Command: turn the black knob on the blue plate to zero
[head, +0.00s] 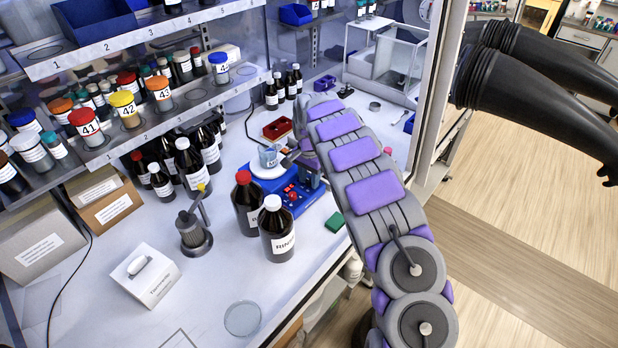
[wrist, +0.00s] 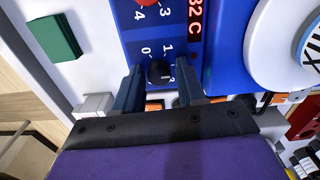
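The black knob (wrist: 158,72) sits on the blue front of the hot plate (wrist: 222,45), with the digits 0 and 1 beside it. A further digit near it is partly covered. Which way its pointer faces is too small to tell. My gripper (wrist: 160,78) is open, with one dark finger on each side of the knob and a visible gap to it. In the head view the blue plate (head: 289,196) stands on the bench, and my arm's end hides the knob there.
A red knob (wrist: 148,2) and a red display reading 32 C (wrist: 195,22) are close by. A beaker (head: 268,157) stands on the white top.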

